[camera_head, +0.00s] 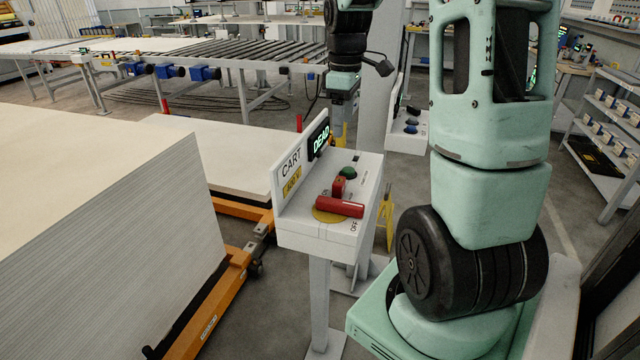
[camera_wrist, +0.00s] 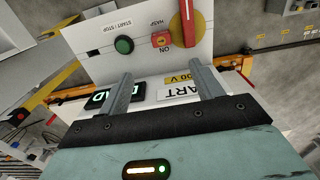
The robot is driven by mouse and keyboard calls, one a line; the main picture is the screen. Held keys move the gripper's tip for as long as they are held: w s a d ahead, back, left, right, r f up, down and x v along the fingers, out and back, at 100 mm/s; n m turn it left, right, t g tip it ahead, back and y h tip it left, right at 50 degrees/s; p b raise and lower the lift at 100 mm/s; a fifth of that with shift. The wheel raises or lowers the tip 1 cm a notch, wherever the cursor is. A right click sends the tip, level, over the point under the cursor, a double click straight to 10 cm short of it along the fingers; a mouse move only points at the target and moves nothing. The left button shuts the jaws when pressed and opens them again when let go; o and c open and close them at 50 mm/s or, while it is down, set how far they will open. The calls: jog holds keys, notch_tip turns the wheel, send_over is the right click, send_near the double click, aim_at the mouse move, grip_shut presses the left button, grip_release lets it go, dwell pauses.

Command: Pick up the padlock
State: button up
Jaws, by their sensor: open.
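A small red block that looks like the padlock (camera_head: 338,187) stands on the sloped top of the white CART control box (camera_head: 322,238). In the wrist view the padlock (camera_wrist: 162,40) shows red and yellow between the HASP and ON labels. A long red switch handle (camera_head: 341,207) on a yellow disc is close beside it, and the handle (camera_wrist: 187,22) also shows in the wrist view. My gripper (camera_wrist: 161,68) is open and empty, with its two grey fingers apart. In the head view my gripper (camera_head: 342,115) is above and behind the box, apart from the padlock.
A green button (camera_wrist: 124,45) sits beside the padlock. The upright panel with a lit DEAD display (camera_head: 319,139) rises along the box's back edge. A tall board stack (camera_head: 150,230) is at left. A second control box (camera_head: 408,130) stands behind, right of a grey post.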

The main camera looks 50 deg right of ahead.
jog(key=p, duration=0.2)
send_over(339, 180)
notch_tip(339, 180, down, 11)
jog(key=shift+s+d+f, duration=0.1)
jog(key=shift+s+f, duration=0.05)
jog(key=shift+f, duration=0.05)
jog(key=shift+f+p, duration=1.2)
jog(key=shift+f, duration=1.55)
jog(key=c, duration=1.1)
